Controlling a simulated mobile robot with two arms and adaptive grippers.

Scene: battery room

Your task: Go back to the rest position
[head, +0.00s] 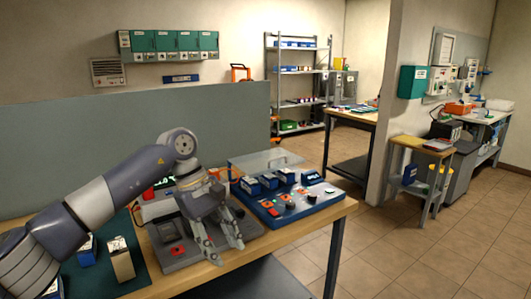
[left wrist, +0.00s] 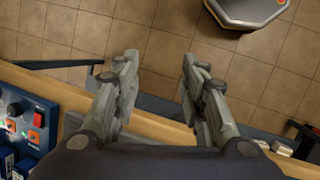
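My left arm reaches in from the left of the head view, bent at the wrist with the fingers pointing down. My right gripper shows in neither view.
A blue tray (head: 318,212) with several batteries and switches stands right of the gripper. A teal mat (head: 138,284) with several battery packs lies at the left, partly behind my arm. A grey partition (head: 60,150) stands behind the bench. Tiled floor (head: 420,255) is clear at the right.

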